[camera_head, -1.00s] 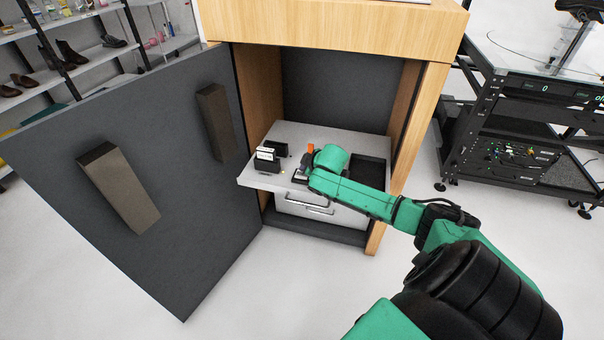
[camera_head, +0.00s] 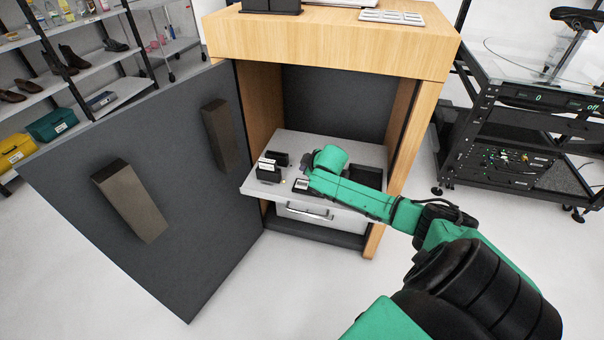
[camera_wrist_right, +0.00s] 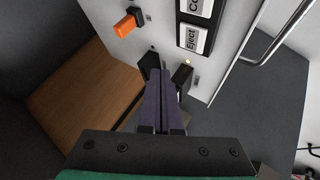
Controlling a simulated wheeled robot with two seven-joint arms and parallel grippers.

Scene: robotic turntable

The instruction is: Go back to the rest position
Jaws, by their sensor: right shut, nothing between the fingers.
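My right gripper (camera_head: 306,172) is over the front of the pull-out grey shelf (camera_head: 265,190) inside the open wooden cabinet (camera_head: 340,45). In the right wrist view its two dark purple fingers (camera_wrist_right: 163,90) are shut together with nothing between them. An orange lever (camera_wrist_right: 126,25) and a small lit lamp (camera_wrist_right: 187,62) are on that panel. My left gripper is not in view.
The cabinet's dark door (camera_head: 150,190) stands open at the left. Black label-bearing blocks (camera_head: 268,170) stand on the grey shelf. A metal handle (camera_wrist_right: 268,45) runs beside the panel. A black equipment rack (camera_head: 510,130) is at the right. Floor in front is clear.

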